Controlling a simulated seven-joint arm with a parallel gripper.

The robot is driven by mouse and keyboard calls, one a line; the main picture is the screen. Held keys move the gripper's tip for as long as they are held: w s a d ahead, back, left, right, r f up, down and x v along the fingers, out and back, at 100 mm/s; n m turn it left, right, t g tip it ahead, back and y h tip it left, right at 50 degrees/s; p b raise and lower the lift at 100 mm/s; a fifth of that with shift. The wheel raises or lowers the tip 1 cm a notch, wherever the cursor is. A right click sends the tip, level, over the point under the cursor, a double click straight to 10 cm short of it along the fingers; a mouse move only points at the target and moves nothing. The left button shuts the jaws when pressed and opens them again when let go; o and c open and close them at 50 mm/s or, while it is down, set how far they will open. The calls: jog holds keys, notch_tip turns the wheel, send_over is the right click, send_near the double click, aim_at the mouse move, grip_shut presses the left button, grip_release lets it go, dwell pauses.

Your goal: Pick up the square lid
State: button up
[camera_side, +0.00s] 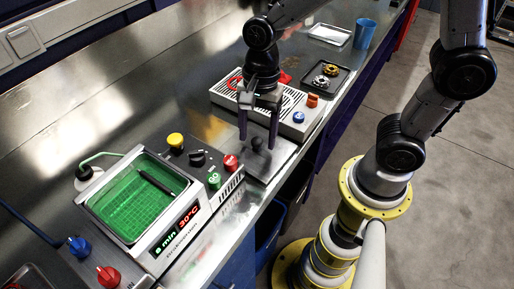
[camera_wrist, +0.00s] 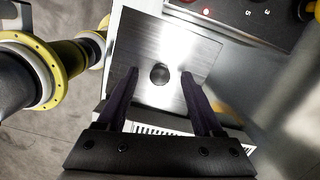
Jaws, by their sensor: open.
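The square lid (camera_side: 282,153) is a flat brushed-metal plate lying near the front edge of the bench, with a round dark knob (camera_side: 257,145) standing on it. In the wrist view, the lid (camera_wrist: 190,48) fills the upper middle, and its knob (camera_wrist: 159,74) lies between the fingertips. My gripper (camera_side: 258,138) is open and points down over the lid, with one finger on each side of the knob. In the wrist view, clear gaps show between the knob and both fingers of my gripper (camera_wrist: 159,75). I cannot tell whether the fingertips touch the plate.
An ultrasonic cleaner (camera_side: 198,222) with green liquid and a dark object in its basket stands left of the lid. A slotted unit (camera_side: 292,124) with coloured knobs stands behind. Farther back are a black tray (camera_side: 340,82) with rings and a blue cup (camera_side: 364,34).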

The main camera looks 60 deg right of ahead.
jog(key=shift+f, duration=0.15)
grip_shut()
dwell(0.5)
